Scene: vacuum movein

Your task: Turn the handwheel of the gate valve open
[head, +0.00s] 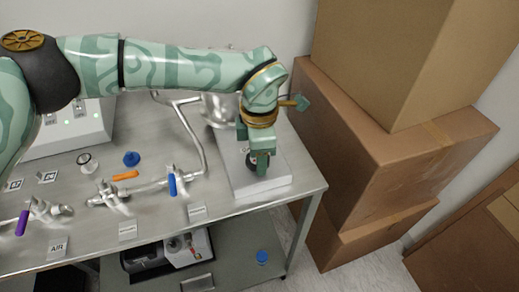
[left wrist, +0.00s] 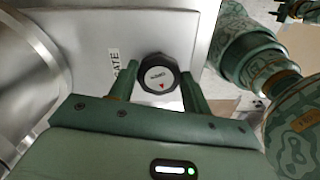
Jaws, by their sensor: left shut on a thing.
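The gate valve's handwheel is a small black knob with a white face and a red mark; it sits between my fingers in the left wrist view (left wrist: 160,76). In the head view only a dark part of the handwheel (head: 251,163) shows; my gripper hides the rest. It is mounted on a light grey block (head: 274,180) on the bench's right end. My left gripper (head: 260,165) points down and is shut on the handwheel, a finger on each side.
A steel bench (head: 150,215) carries pipes with a blue-handled valve (head: 172,185) and a purple-handled valve (head: 22,223). A blue cap (head: 131,158) and an orange piece (head: 125,176) lie there. Large cardboard boxes (head: 365,150) stand close to the right. A pump (head: 180,250) is on the lower shelf.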

